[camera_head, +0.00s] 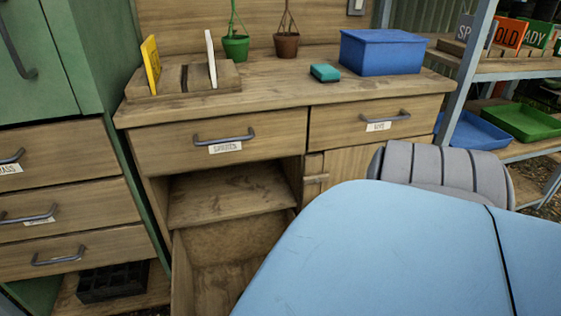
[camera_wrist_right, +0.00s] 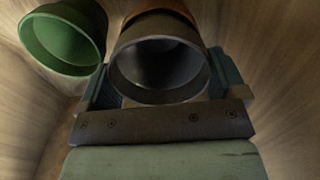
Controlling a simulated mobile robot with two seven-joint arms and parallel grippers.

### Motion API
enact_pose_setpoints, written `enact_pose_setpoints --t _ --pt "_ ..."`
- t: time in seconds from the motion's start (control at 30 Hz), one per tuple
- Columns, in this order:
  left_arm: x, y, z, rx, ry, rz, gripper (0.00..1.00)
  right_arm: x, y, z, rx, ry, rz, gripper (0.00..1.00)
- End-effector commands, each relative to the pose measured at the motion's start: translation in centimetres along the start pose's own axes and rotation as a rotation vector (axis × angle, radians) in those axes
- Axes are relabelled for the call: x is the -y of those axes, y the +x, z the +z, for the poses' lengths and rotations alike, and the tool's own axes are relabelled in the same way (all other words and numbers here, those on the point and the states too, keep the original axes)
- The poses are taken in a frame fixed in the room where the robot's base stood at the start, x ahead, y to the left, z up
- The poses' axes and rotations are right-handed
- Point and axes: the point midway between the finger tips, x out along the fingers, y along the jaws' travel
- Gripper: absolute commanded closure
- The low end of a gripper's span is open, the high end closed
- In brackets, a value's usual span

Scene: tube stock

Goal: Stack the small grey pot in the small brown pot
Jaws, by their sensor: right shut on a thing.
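The small grey pot (camera_wrist_right: 160,70) is in the right wrist view, its open mouth facing the camera. My right gripper (camera_wrist_right: 158,82) is shut on it, one finger on each side. A brown pot (camera_wrist_right: 178,14) shows only as a brown-orange rim just behind the grey pot; most of it is hidden. I cannot tell whether the two touch or whether one is inside the other. Neither the grey pot nor my grippers show in the head view.
A green pot (camera_wrist_right: 62,40) is close on the left in the wrist view, with wooden walls around. In the head view an open wooden compartment (camera_head: 230,205) lies under the bench (camera_head: 280,92). A blue box (camera_head: 383,52), a green hanging pot (camera_head: 235,47) and a brown one (camera_head: 286,46) are on top.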

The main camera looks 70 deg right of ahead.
Motion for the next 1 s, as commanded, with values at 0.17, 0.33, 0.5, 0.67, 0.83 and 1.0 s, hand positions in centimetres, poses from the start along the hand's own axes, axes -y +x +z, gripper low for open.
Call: enact_pose_setpoints --t 0.17,0.33,0.5,0.67,0.83,1.0 --pt "0.0 0.0 -0.1 0.0 -0.001 0.0 0.64 0.0 -0.1 0.1 0.001 0.0 0.0 0.33" --pt "0.2 0.1 0.1 -0.011 0.02 -0.002 0.64 0.0 0.5 0.1 0.001 0.0 0.0 0.33" --pt "0.3 0.1 -0.2 -0.021 0.039 -0.001 0.64 0.0 0.6 0.1 0.001 0.0 0.0 0.0" --pt "0.3 0.1 -0.2 -0.022 0.039 0.0 0.64 0.0 0.6 0.0 0.001 0.0 0.0 0.0" --pt "0.1 0.0 -0.9 -0.015 0.025 0.004 0.64 0.0 -0.4 0.0 0.0 0.0 0.0 0.0" --pt "-0.6 -0.2 -1.4 0.017 -0.047 0.006 0.64 0.0 -3.6 0.1 0.002 -0.004 0.0 0.0"
